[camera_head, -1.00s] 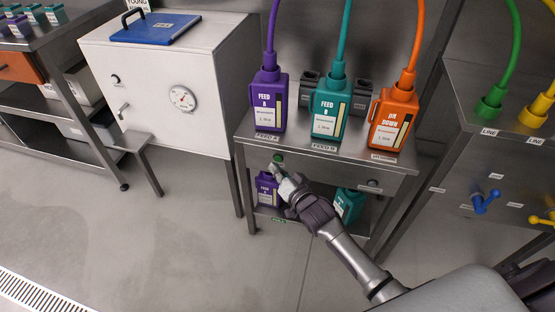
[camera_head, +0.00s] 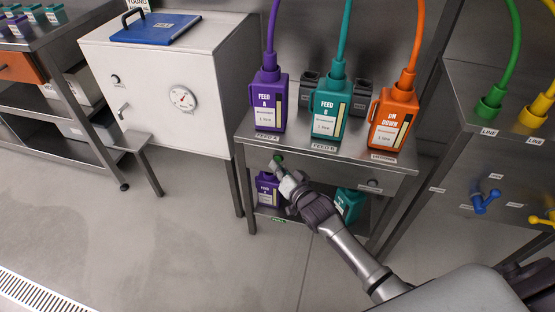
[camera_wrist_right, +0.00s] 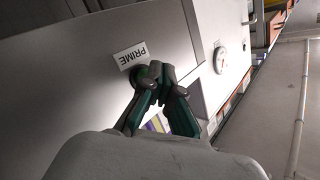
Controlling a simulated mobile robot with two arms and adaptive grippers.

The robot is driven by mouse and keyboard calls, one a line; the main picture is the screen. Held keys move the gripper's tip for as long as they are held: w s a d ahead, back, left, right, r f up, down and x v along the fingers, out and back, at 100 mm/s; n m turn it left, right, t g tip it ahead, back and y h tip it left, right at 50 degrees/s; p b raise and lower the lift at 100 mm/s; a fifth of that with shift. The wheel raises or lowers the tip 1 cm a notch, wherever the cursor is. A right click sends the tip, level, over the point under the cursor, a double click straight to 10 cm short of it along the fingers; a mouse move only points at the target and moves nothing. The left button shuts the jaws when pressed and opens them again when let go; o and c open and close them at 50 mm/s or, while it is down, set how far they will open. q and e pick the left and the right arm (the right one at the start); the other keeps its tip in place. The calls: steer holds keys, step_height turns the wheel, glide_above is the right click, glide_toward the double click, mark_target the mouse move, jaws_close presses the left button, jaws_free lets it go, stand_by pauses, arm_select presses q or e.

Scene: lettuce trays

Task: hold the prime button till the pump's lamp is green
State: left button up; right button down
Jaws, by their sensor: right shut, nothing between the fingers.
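My right gripper (camera_head: 279,169) is shut and empty, with its fingertips at the front panel of the steel pump stand (camera_head: 340,165). A small green round spot (camera_head: 278,158) shows just above the fingertips; I cannot tell if it is the lamp or the button. In the right wrist view the shut fingertips (camera_wrist_right: 161,70) are close beside the PRIME label (camera_wrist_right: 131,54). The prime button itself is not clearly visible there, and contact cannot be told. My left gripper is not in view.
Purple (camera_head: 268,103), teal (camera_head: 329,108) and orange (camera_head: 393,118) bottles with hoses stand on top of the stand. More bottles, purple (camera_head: 265,190) and teal (camera_head: 349,205), sit on its lower shelf. A white cabinet (camera_head: 165,100) is left; a valve bench (camera_head: 500,165) is right.

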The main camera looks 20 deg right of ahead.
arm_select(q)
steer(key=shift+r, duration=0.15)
arm_select(e)
steer(key=shift+w+d, duration=0.25)
steer(key=shift+w, duration=0.1)
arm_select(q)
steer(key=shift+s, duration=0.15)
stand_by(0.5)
arm_select(e)
steer(key=shift+s, duration=0.1)
stand_by(3.1)
steer(key=shift+s+a+p, duration=0.25)
steer(key=shift+p, duration=0.05)
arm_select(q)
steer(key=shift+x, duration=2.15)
arm_select(e)
steer(key=shift+s+a, duration=0.2)
steer(key=shift+s, duration=0.15)
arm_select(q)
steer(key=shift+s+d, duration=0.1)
